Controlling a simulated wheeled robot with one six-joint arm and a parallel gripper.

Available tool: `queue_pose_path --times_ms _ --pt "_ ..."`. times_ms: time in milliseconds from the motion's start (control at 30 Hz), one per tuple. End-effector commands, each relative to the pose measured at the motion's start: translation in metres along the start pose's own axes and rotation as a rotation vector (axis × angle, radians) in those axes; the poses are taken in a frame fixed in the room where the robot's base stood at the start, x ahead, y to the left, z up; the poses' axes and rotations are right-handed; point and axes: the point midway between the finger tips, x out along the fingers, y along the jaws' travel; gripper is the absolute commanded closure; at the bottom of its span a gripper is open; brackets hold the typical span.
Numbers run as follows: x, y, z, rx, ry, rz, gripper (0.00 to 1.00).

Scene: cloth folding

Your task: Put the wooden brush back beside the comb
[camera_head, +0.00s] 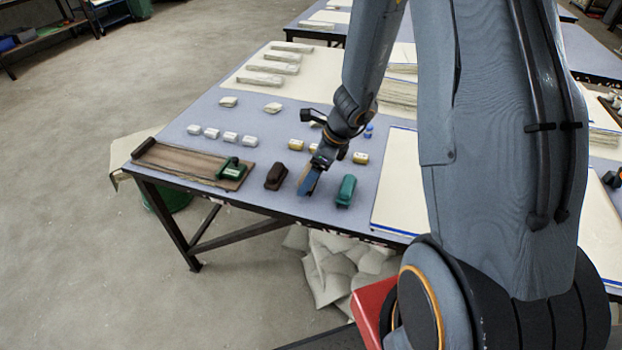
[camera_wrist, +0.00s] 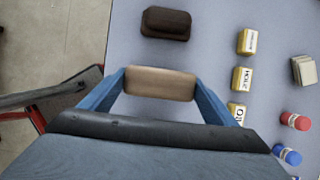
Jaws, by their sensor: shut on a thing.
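My gripper (camera_head: 309,183) reaches down near the front edge of the table. In the wrist view its blue fingers (camera_wrist: 160,88) are shut on the two ends of a light brown wooden block, which I take as the wooden brush (camera_wrist: 160,84). I cannot tell whether it touches the table. A dark brown block-shaped brush (camera_head: 276,176) lies just left of my gripper; it also shows at the top of the wrist view (camera_wrist: 166,22). A green brush-like block (camera_head: 346,190) lies to the right. I cannot make out a comb for certain.
A brown board (camera_head: 185,162) with a green tool (camera_head: 231,168) lies at the table's left corner. Yellow labelled boxes (camera_wrist: 242,79) stand behind my gripper. Red (camera_wrist: 295,121) and blue (camera_wrist: 287,155) cylinders stand nearby. A white sheet (camera_head: 404,190) lies right of the green block.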

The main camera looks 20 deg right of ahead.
Motion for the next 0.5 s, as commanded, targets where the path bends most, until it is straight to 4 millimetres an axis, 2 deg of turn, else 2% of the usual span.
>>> queue_pose_path --times_ms 33,133,500 --pt "0.008 0.0 -0.003 0.001 0.001 0.002 0.43" --pt "0.016 0.0 -0.006 0.002 0.0 0.001 0.43" --pt "0.019 0.0 -0.007 -0.002 -0.001 0.0 0.43"
